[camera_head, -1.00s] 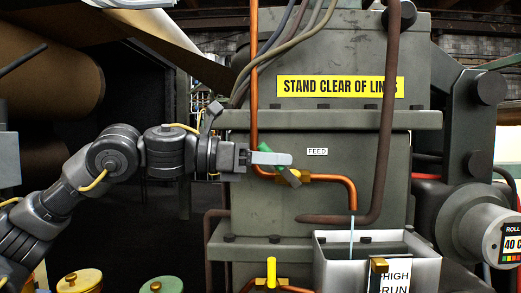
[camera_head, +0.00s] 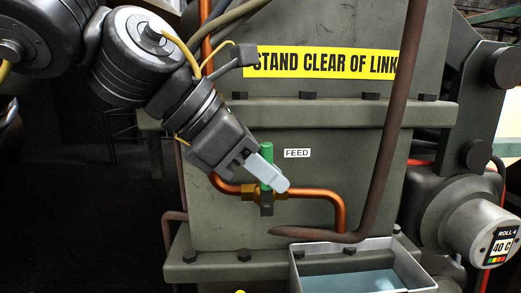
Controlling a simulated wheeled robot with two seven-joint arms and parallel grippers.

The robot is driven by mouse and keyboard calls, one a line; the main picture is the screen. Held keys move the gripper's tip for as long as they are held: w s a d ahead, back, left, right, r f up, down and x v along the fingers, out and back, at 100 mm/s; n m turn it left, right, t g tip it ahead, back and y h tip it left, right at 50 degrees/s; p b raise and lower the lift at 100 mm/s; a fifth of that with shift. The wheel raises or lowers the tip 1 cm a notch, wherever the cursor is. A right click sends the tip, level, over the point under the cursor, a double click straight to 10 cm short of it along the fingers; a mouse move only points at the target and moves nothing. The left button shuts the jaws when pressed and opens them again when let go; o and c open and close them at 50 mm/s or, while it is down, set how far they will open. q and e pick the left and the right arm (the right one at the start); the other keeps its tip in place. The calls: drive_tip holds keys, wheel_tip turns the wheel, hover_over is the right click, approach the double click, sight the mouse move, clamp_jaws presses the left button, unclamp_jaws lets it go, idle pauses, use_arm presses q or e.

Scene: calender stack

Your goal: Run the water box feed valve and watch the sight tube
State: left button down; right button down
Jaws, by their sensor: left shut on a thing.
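The feed valve (camera_head: 250,192) is a brass body on a copper pipe (camera_head: 318,193), below a white FEED label (camera_head: 297,153). Its green handle (camera_head: 267,151) stands upright, crosswise to the pipe. My left gripper (camera_head: 268,172) comes from the upper left, and its pale fingers are shut on the handle, hiding its middle. The water box (camera_head: 427,284) is an open pale box at the bottom, with bluish water (camera_head: 355,283) inside. The copper pipe bends down above it, and I see no stream at its end. I cannot make out a sight tube. My right gripper is not in view.
A thick brown pipe (camera_head: 387,130) runs down in front of the grey housing, right of the valve. A yellow warning sign (camera_head: 325,63) is above. A roll end marked ROLL 4, 40 C (camera_head: 475,232) juts out at the right.

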use_arm(q)
drive_tip(key=shift+d, duration=0.15)
drive_tip(key=c, duration=1.4)
unclamp_jaws()
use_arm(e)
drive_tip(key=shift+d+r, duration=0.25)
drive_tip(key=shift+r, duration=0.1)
